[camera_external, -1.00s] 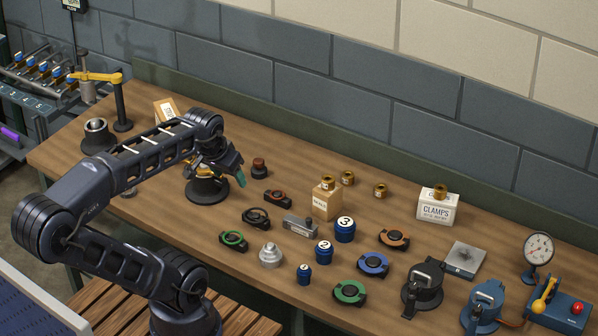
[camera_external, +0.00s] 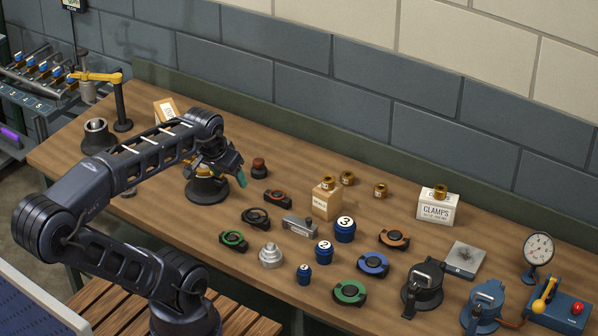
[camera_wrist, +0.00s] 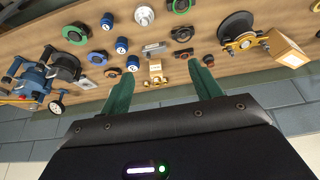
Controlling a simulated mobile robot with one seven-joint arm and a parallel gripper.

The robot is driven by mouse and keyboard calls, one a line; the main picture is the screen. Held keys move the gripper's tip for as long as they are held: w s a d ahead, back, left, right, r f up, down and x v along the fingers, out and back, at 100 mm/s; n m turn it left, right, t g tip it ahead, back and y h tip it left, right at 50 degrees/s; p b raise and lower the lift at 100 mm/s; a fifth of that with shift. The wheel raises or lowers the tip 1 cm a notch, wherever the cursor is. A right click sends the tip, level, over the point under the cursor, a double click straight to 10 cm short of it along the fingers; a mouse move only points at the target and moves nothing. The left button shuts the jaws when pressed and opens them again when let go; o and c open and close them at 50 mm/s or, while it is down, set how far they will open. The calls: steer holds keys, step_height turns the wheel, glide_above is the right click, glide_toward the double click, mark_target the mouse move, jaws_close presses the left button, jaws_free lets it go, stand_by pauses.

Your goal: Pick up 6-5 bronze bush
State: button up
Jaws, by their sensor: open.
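Several small bronze bushes stand on the bench. In the external view one is on top of an upright wooden block (camera_external: 326,203), one (camera_external: 347,178) is just behind it, one (camera_external: 380,190) is farther right, and one (camera_external: 440,190) is on the white CLAMPS box (camera_external: 437,209). No marking tells me which is the 6-5 bush. My gripper (camera_external: 240,178) is over the left part of the bench, left of and apart from these bushes. In the wrist view my gripper (camera_wrist: 168,66) has its green fingers spread and empty, with the wooden block (camera_wrist: 155,72) showing between them.
Blue numbered cylinders (camera_external: 344,230), ring clamps (camera_external: 349,292) and a silver stepped part (camera_external: 271,255) cover the front middle. A dark round stand (camera_external: 208,190) is below my wrist. A dial gauge (camera_external: 538,249) stands at right. Bare wood lies along the back.

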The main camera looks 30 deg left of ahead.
steer(key=n+g, duration=0.5)
steer(key=n, duration=1.8)
glide_above(348, 174)
step_height(348, 174, down, 23)
steer(key=f, duration=1)
steer(key=shift+s+d+f, duration=0.1)
steer(key=shift+s+d, duration=0.15)
steer(key=shift+s, duration=0.15)
steer(key=shift+c, duration=0.4)
steer(key=c, duration=1.2)
